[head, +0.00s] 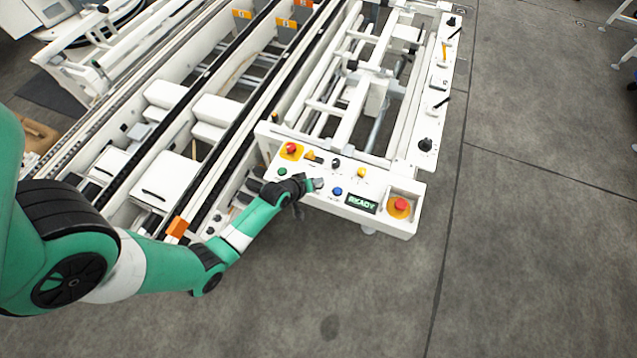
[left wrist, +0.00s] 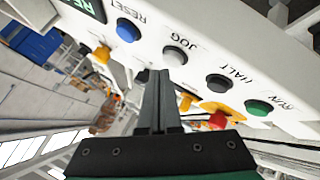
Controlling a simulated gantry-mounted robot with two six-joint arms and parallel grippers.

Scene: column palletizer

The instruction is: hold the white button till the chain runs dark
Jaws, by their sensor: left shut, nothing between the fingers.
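The white button (left wrist: 174,56), marked JOG, is on the white control panel between the blue RESET and black HALT buttons in the left wrist view. My left gripper (left wrist: 158,73) is shut and empty, its fingertips close to the white button; I cannot tell whether they touch it. In the head view my left gripper (head: 308,185) is over the panel (head: 315,197), between the green and blue buttons, and largely covers the white button's place. Long dark strips (head: 190,98) run along the conveyor; I cannot tell which is the chain. My right gripper is not in view.
The panel also has a green RUN button (left wrist: 260,107), a blue RESET button (head: 337,191), a display reading READY (head: 361,203) and red stop buttons at its left (head: 291,149) and right (head: 401,204). Grey floor (head: 530,220) is open to the right.

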